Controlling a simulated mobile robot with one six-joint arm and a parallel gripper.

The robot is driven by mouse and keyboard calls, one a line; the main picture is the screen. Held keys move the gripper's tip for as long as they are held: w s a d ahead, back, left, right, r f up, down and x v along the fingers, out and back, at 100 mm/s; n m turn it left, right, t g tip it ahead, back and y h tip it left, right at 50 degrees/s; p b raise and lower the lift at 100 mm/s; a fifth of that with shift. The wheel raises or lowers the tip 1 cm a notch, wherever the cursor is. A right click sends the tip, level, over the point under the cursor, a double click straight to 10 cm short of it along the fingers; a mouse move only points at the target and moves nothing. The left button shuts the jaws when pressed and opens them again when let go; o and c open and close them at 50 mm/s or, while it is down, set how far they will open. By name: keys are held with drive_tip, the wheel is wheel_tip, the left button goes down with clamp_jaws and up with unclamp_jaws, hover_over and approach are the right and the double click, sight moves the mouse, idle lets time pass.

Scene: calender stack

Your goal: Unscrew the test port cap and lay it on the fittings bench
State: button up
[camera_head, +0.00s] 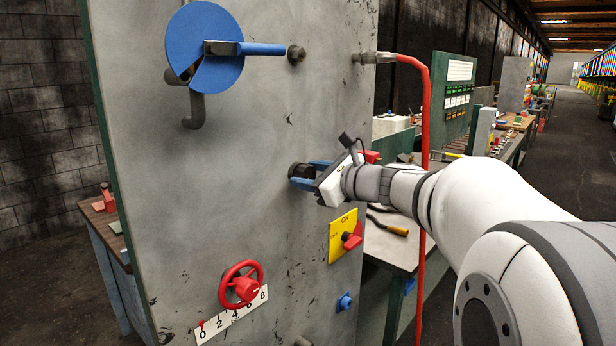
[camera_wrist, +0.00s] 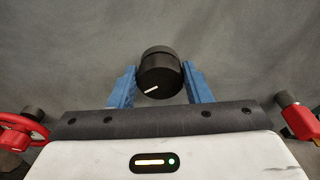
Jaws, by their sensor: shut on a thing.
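The test port cap (camera_wrist: 159,74) is a round black cap with a white mark, in the middle of the wrist view. In the head view the dark cap (camera_head: 297,170) shows partly at the grey panel, between the blue fingers. My gripper (camera_head: 312,176) reaches the panel from the right and is shut on the cap; in the wrist view its blue fingers (camera_wrist: 160,86) press on both sides of it. The cap is at the panel face; the pictures do not show how far it is threaded. A bench (camera_head: 395,245) with tools stands behind the panel at right; I cannot tell whether it is the fittings bench.
The grey panel (camera_head: 215,170) also carries a blue disc with a lever (camera_head: 205,45), a red handwheel (camera_head: 240,284) over a number scale, and a yellow switch plate (camera_head: 342,236). A red hose (camera_head: 425,110) hangs near my arm. Another bench (camera_head: 100,222) stands at left.

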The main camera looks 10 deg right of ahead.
drive_tip(key=shift+n+b, duration=0.8)
drive_tip(key=shift+b, duration=0.95)
drive_tip(key=shift+r, duration=0.1)
drive_tip(key=shift+a+n+t+h+b, duration=0.1)
drive_tip(key=shift+n+t+h+b, duration=0.25)
drive_tip(key=shift+n+b, duration=0.85)
drive_tip(key=shift+b, duration=0.75)
drive_tip(key=shift+s+f+n+b, duration=0.15)
drive_tip(key=shift+n+b, duration=0.55)
drive_tip(key=shift+b, duration=0.95)
drive_tip(key=shift+f+n+t+b, duration=0.1)
drive_tip(key=shift+n+t+b, duration=0.15)
drive_tip(key=shift+n+b, duration=0.95)
drive_tip(key=shift+b, duration=0.85)
